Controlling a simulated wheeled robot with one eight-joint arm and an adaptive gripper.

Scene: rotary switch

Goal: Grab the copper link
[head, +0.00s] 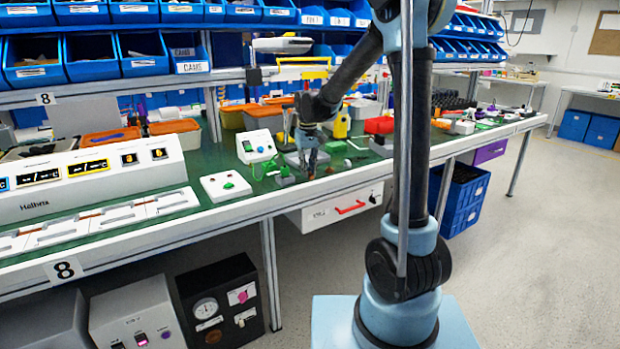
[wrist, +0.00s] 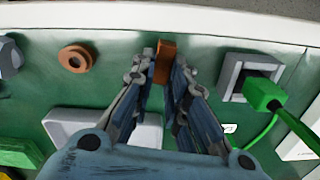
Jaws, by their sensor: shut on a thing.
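The copper link is a small orange-brown bar (wrist: 165,61) at the top middle of the wrist view, between the fingertips of my gripper (wrist: 163,77). The fingers are shut on it from both sides. In the head view my gripper (head: 312,168) points down at the green bench near its front edge, with a small copper patch of the link (head: 312,177) at its tips. I cannot tell whether the link touches the bench. Its lower part is hidden.
A grey socket with a green plug (wrist: 262,90) and cable stands right of my fingers in the wrist view. A brown ring (wrist: 76,58) lies to their left. A pale grey block (wrist: 95,125) sits beneath the fingers. The bench's white front edge (wrist: 120,20) is close.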

